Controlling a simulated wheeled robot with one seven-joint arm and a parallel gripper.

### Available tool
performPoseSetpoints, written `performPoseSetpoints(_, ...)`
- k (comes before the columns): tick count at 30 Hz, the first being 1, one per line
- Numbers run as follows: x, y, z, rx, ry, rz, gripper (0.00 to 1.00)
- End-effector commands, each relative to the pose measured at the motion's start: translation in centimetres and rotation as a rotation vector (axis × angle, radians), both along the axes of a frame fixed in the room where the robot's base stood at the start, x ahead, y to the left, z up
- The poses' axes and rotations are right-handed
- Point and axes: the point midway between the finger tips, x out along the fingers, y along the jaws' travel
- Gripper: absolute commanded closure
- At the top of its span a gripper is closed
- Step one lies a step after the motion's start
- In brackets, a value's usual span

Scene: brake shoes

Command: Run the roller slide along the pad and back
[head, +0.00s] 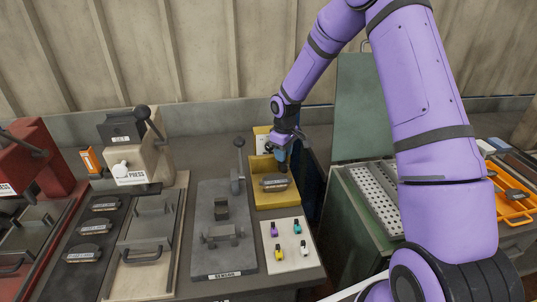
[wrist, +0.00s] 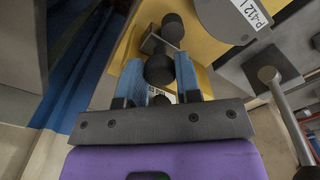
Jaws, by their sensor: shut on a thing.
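The roller slide is in the wrist view as a dark roller (wrist: 172,28) joined by a short link to a round dark knob (wrist: 160,70). My gripper (wrist: 160,72) has its blue fingers on either side of the knob and is shut on it. In the head view my gripper (head: 282,160) reaches down at the right side of the yellow station (head: 265,200). A grey brake shoe (head: 274,183) lies in that station; it also shows in the wrist view (wrist: 225,22), labelled P-412. The slide is mostly hidden by my gripper in the head view. The pad's face cannot be told clearly.
A grey fixture (head: 222,255) with an upright lever (head: 239,150) stands left of the station. A white board (head: 287,245) with several coloured clips lies in front. A beige press (head: 140,160) and dark brake shoes are further left. A green cabinet (head: 345,215) stands right.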

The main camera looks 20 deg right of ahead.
Motion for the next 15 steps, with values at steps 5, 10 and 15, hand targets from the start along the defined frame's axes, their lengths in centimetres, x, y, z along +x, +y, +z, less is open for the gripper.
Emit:
performPoseSetpoints(5,-0.07,-0.5,0.04,0.0,-0.002,0.001,1.0)
performPoseSetpoints(10,-0.06,-0.46,0.04,0.0,-0.002,0.002,1.0)
performPoseSetpoints(15,-0.08,-0.45,0.03,0.0,-0.002,0.002,0.44)
